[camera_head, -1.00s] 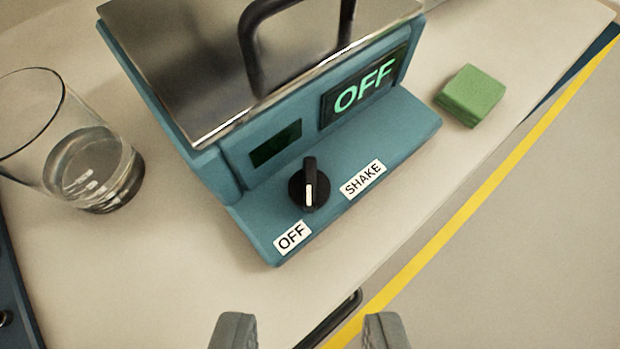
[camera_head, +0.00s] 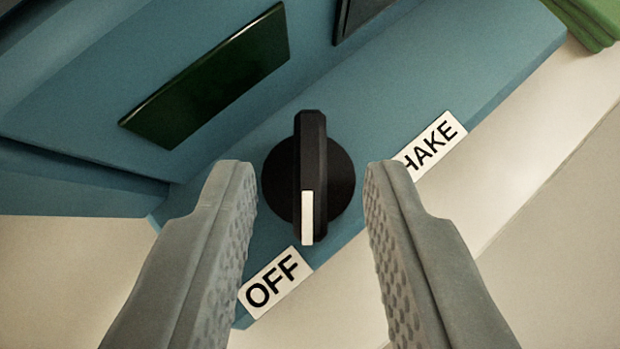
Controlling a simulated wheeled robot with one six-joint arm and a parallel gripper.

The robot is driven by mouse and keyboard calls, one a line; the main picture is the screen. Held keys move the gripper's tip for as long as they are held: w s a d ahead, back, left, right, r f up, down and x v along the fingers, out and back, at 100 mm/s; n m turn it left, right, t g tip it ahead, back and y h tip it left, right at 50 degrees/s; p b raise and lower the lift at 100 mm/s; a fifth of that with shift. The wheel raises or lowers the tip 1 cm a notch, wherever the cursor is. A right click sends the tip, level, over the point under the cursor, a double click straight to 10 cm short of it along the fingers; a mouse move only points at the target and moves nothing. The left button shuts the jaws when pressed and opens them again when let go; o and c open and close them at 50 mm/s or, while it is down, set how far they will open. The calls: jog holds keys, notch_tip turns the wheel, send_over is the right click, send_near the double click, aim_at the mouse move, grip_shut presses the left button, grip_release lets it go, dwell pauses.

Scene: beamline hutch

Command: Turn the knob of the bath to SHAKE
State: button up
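The bath (camera_head: 400,90) is a blue box with a sloped front panel that fills the upper part of the view. Its black knob (camera_head: 338,180) has a raised grip bar with a white pointer mark, which points down toward the OFF label (camera_head: 272,284). The SHAKE label (camera_head: 436,145) is to the right of the knob, its first letter hidden by my right finger. My gripper (camera_head: 312,185) is open, with one grey finger on each side of the knob. I see a gap between each fingertip and the grip bar.
A dark green display (camera_head: 210,80) sits on the bath above left of the knob. Part of another dark panel shows at the top. A green block (camera_head: 595,20) is at the upper right corner. The pale bench top (camera_head: 60,280) is bare at lower left.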

grip_shut()
jog(key=shift+d+n+y, duration=0.2)
jog(key=shift+n+y, duration=0.3)
jog(key=shift+n, duration=0.2)
jog(key=shift+d+n+y, duration=0.2)
jog(key=shift+n+y, duration=0.7)
jog(key=shift+n, duration=0.1)
jog(key=shift+w+d+n+g+y, duration=0.2)
jog(key=shift+n+g+y, duration=0.15)
jog(key=shift+n+y, duration=0.5)
jog(key=shift+w+d+n+g+y, duration=0.15)
jog(key=shift+n+g+y, duration=0.3)
jog(key=shift+n, duration=0.7)
jog(key=n+y, duration=0.1)
jog(key=n+g, duration=0.1)
jog(key=n, duration=0.1)
jog(key=n+g+y, duration=0.1)
jog(key=shift+w+d+n+y, duration=0.2)
jog(key=shift+d+n+y, duration=0.1)
jog(key=shift+w+d+n+g+y, duration=0.15)
jog(key=shift+n+g+y, duration=0.15)
jog(key=shift+n+g, duration=0.55)
jog(key=shift+w+a+n+g+y, duration=0.15)
jog(key=shift+n+g+y, duration=0.15)
jog(key=shift+n+g, duration=0.55)
jog(key=shift+d+n, duration=0.1)
jog(key=shift+n, duration=0.3)
